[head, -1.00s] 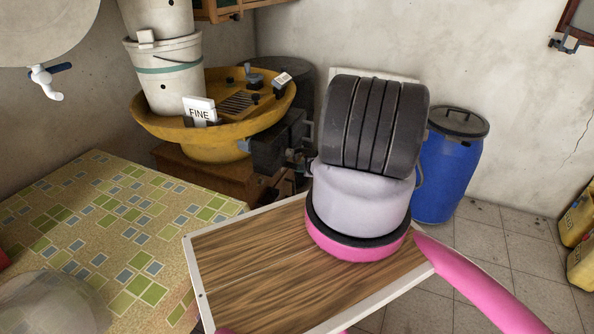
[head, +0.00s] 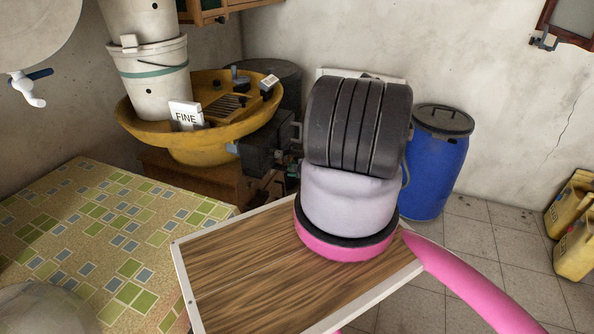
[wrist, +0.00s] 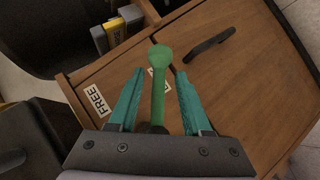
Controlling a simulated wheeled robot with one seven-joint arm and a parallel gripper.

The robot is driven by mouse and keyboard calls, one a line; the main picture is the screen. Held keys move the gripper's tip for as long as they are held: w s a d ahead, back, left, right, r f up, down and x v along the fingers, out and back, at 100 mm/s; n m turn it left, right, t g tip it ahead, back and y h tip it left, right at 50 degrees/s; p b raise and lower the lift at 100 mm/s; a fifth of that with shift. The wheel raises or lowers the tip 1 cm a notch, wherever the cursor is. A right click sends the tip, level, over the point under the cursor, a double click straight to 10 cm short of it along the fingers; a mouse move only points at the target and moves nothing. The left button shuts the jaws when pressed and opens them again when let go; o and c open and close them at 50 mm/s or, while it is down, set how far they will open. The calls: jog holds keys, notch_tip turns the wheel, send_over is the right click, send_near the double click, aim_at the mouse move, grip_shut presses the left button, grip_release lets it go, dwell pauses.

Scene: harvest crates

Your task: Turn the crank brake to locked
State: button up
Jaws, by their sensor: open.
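The crank brake's green lever (wrist: 158,90) with a round knob shows in the wrist view, standing out from a brown wooden front. My gripper (wrist: 159,72) has its teal fingers spread, one on each side of the lever, with visible gaps; the fingers do not appear to close on it. In the head view, my arm hides the gripper and lever.
A dark handle (wrist: 210,45) is on the wooden front right of the lever. In the head view, a yellow basin (head: 190,150) with a FINE card (head: 186,115) sits on a wooden cabinet. A tiled table (head: 90,235) is at left, a blue barrel (head: 437,170) at right.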

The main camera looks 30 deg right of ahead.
jog(key=v, duration=0.9)
jog(key=shift+s+d+r, duration=0.1)
jog(key=shift+s, duration=0.05)
